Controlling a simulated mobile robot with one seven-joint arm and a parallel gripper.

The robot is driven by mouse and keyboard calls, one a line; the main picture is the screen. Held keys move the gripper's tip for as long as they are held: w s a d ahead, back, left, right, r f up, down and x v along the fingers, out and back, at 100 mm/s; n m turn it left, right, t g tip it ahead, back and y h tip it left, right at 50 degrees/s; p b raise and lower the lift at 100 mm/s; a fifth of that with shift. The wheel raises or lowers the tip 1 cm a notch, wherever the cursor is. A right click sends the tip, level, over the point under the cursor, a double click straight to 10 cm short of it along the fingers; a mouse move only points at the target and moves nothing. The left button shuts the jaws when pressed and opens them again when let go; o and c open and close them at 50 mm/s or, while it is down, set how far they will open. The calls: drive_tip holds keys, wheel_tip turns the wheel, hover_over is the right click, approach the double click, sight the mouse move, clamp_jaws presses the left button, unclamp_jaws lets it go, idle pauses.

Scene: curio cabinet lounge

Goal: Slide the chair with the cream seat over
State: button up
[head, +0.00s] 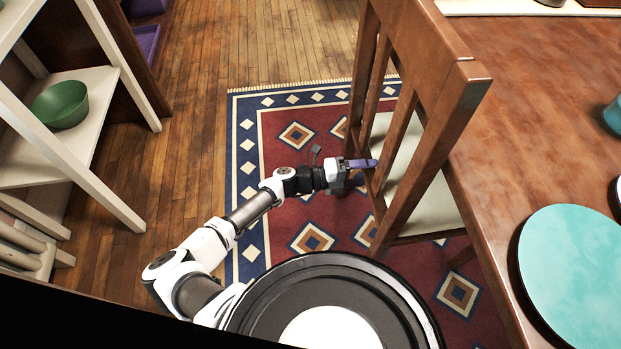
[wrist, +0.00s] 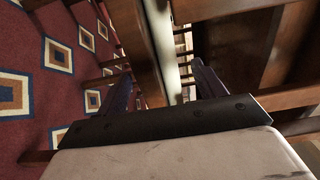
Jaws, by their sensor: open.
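The wooden chair with the cream seat (head: 430,196) stands on the rug beside the table, its slatted brown back (head: 424,90) facing my arm. My gripper (head: 366,164) is at the chair's back, low among the slats and close to seat height. In the wrist view, my gripper's two dark fingers (wrist: 160,88) are apart, with a brown chair post and a strip of the cream seat (wrist: 163,40) showing between and beyond them. I cannot tell whether the fingers touch the chair. Part of the seat is hidden behind the back slats.
The wooden table (head: 540,120) fills the right side, with a teal plate (head: 572,268) near its edge. A white shelf (head: 108,190) with a green bowl (head: 62,104) stands at left.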

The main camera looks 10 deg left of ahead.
drive_tip(key=b+v, duration=0.1)
drive_tip(key=v, duration=0.7)
drive_tip(key=shift+a, duration=0.35)
drive_tip(key=shift+s, duration=0.1)
